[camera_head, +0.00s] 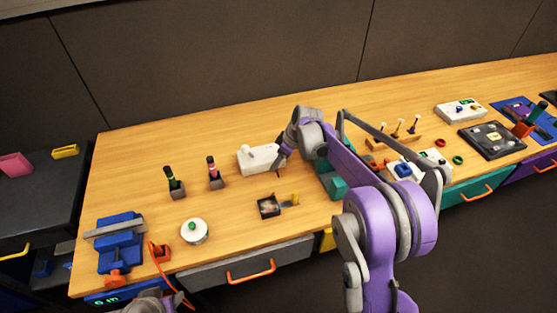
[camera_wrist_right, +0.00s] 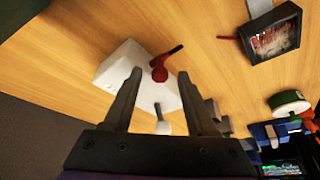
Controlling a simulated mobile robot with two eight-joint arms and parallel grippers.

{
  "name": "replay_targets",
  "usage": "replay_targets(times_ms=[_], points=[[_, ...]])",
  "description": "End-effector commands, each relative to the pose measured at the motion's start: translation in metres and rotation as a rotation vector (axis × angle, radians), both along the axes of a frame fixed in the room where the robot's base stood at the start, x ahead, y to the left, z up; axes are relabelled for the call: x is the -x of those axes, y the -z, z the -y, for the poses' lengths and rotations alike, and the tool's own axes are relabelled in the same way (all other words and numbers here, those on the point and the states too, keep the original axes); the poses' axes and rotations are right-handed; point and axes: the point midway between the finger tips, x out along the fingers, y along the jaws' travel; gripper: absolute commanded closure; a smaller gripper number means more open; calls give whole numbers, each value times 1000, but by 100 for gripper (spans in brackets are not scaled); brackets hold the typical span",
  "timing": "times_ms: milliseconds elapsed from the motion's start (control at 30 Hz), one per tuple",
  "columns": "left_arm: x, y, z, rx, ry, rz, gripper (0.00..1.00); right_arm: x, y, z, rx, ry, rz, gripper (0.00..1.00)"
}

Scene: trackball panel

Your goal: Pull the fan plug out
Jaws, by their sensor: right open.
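A white box (camera_head: 258,158) sits on the wooden table, and it also shows in the right wrist view (camera_wrist_right: 135,75). A red piece with a dark stem (camera_wrist_right: 160,70) stands at its edge; I take it to be the fan plug. My right gripper (camera_head: 281,153) is at the right end of the box. In the wrist view its fingers (camera_wrist_right: 158,75) are open, with the red piece between the tips. Contact cannot be told. A small dark-framed unit (camera_head: 268,207), which looks like the fan, lies in front of the box. My left gripper is not clearly seen.
A blue vise-like fixture (camera_head: 120,243) is at the left end. A teal block (camera_head: 336,186) stands close under my right arm. Wood between them is clear.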

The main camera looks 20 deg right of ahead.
Motion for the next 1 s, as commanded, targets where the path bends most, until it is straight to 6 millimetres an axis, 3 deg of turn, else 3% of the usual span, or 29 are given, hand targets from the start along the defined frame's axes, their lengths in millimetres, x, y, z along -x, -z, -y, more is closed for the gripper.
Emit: replay_targets(times_ms=[33,333,1000], points=[[0,0,0,0,0,0,50,0,0,0,0,0,0,47],[0,0,0,0,0,0,50,0,0,0,0,0,0,100],[0,0,0,0,0,0,50,0,-1,0,0,0,0,100]])
